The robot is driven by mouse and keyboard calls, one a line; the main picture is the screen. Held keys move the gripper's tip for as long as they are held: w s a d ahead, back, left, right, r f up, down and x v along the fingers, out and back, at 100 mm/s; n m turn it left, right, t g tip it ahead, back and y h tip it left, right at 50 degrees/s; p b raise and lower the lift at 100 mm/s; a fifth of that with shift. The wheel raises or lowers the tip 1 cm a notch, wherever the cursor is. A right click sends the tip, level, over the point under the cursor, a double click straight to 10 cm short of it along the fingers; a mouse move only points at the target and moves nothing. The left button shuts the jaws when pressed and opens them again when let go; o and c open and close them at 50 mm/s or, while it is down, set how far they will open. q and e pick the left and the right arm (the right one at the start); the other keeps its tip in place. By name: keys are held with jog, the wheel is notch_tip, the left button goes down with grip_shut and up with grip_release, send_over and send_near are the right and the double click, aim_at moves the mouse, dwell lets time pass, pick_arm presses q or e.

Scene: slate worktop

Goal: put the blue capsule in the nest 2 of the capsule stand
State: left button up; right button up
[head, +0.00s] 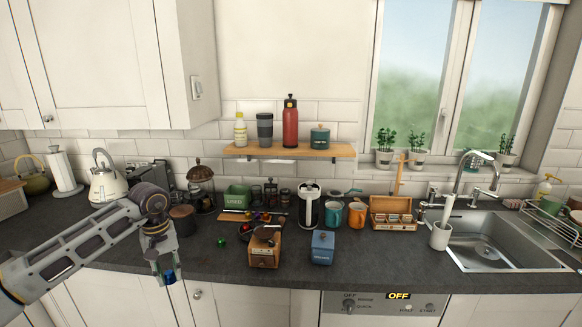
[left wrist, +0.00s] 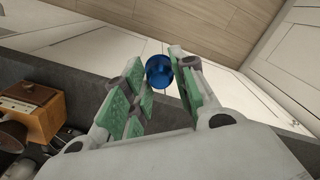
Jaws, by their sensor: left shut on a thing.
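My left gripper (head: 166,277) is shut on the blue capsule (head: 170,277), low at the worktop's front left edge. In the left wrist view the blue capsule (left wrist: 160,72) sits between the green-padded fingertips (left wrist: 163,78), with floor and white cabinet fronts behind it. A low wooden piece with several small coloured capsules (head: 262,216) lies near the middle back of the worktop; it may be the capsule stand, but its nests are too small to tell apart. My right gripper is not in view.
A green capsule (head: 221,241) lies loose on the worktop. A wooden grinder (head: 264,254) and a blue box (head: 322,248) stand near the front edge. A dark brown canister (head: 182,220) stands close behind my left gripper. The green bin (head: 237,197) is further back.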

pick_arm(q)
jog(key=shift+w+d+f+m, duration=0.1)
jog(key=shift+d+f+m, duration=0.1)
jog(key=shift+m, duration=0.4)
jog(key=shift+d+f+m, duration=0.1)
jog(key=shift+d+m, duration=0.05)
jog(key=shift+m, duration=0.45)
jog(key=s+d+f+m, duration=0.3)
jog(key=d+f+m, duration=0.1)
jog(key=d+f, duration=0.5)
jog(key=shift+s+d+f, duration=0.3)
jog(key=shift+s+d, duration=0.05)
jog(key=shift+d, duration=0.75)
jog(key=shift+r, duration=0.1)
